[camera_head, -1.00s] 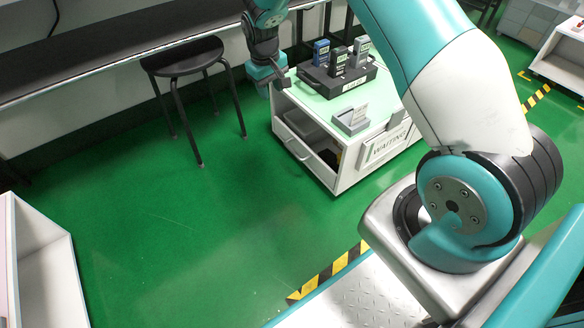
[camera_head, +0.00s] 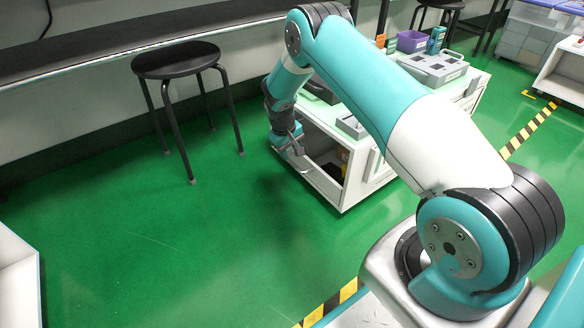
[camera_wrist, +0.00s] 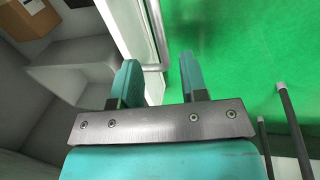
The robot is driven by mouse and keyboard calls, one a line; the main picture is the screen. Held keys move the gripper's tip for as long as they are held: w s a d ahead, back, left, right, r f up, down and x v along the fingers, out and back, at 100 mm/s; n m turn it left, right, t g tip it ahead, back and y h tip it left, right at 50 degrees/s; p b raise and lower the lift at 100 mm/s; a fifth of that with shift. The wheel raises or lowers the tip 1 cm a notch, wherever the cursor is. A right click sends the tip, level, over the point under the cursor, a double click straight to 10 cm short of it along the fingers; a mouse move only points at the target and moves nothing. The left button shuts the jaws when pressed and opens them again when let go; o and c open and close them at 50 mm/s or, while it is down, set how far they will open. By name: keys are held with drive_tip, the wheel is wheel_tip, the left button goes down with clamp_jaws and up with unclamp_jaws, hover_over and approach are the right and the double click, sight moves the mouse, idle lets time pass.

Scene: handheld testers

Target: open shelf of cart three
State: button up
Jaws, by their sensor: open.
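A white cart (camera_head: 358,185) stands on the green floor, partly behind my arm. Its low open shelf (camera_head: 328,172) faces the front left, with dark contents at its right end. My gripper (camera_head: 291,150) is down at the cart's left end, near a pale handle or edge. In the wrist view my gripper (camera_wrist: 157,75) is open, with its two teal fingers apart. A grey bar handle (camera_wrist: 157,38) on a white panel (camera_wrist: 125,28) reaches into the gap between the fingers. I cannot tell whether the fingers touch it. A grey compartment (camera_wrist: 75,62) lies left of the panel.
A black stool (camera_head: 177,62) stands left of the cart, by a long dark bench (camera_head: 110,45). A grey case (camera_head: 433,66) and a purple bin (camera_head: 411,41) sit at the back right. A brown box (camera_wrist: 28,18) is in the compartment. Green floor in front is clear.

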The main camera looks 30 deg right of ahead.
sight(292, 163)
drive_tip(key=f, duration=0.1)
drive_tip(key=f+b, duration=0.1)
drive_tip(key=f, duration=0.1)
drive_tip(key=d+f+b, duration=0.1)
drive_tip(key=f, duration=0.1)
clamp_jaws()
